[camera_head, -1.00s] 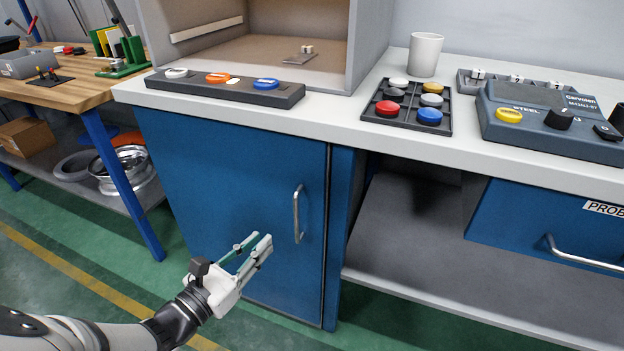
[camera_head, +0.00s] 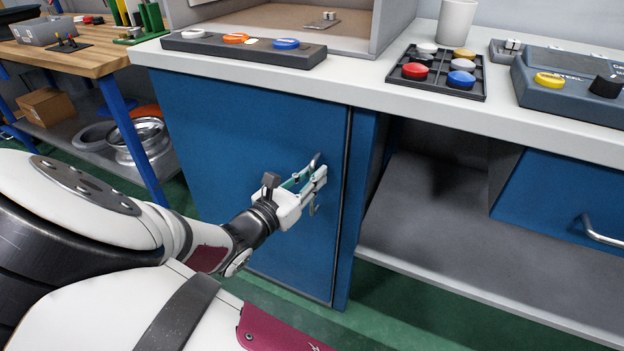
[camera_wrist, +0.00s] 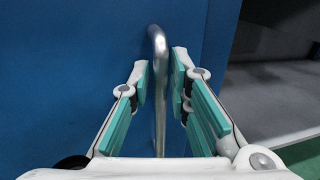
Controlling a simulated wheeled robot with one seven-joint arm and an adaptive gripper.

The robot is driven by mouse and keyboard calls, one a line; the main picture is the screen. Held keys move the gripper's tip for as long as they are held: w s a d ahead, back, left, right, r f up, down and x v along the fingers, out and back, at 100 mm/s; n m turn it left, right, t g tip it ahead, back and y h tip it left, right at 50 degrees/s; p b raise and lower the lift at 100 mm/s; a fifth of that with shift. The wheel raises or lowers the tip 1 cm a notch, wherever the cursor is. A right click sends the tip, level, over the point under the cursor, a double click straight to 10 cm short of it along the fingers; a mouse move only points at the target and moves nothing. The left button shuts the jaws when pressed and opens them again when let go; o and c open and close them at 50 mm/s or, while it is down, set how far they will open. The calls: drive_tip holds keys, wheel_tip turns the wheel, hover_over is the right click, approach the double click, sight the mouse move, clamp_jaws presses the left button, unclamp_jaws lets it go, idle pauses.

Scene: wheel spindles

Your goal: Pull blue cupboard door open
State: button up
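The blue cupboard door (camera_head: 225,130) stands closed under the white worktop. Its metal bar handle (camera_head: 317,160) is upright near the door's right edge, partly hidden by my gripper (camera_head: 308,178). In the wrist view the handle (camera_wrist: 159,75) runs between the two fingers of my gripper (camera_wrist: 163,80). The teal finger pads stand on either side of it. A gap shows between the pads and the handle, so the fingers are around it but not closed on it. The blue door (camera_wrist: 70,70) fills the left of the wrist view.
An open shelf (camera_head: 430,220) lies right of the door, and a blue drawer (camera_head: 560,205) with a handle is farther right. On the worktop (camera_head: 350,85) are a button strip (camera_head: 300,58) and a tray of coloured discs (camera_head: 476,92). A wooden bench (camera_head: 80,60) stands at left.

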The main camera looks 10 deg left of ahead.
drive_tip(key=shift+w+d, duration=0.1)
drive_tip(key=shift+w, duration=0.05)
drive_tip(key=shift+c, duration=0.6)
clamp_jaws()
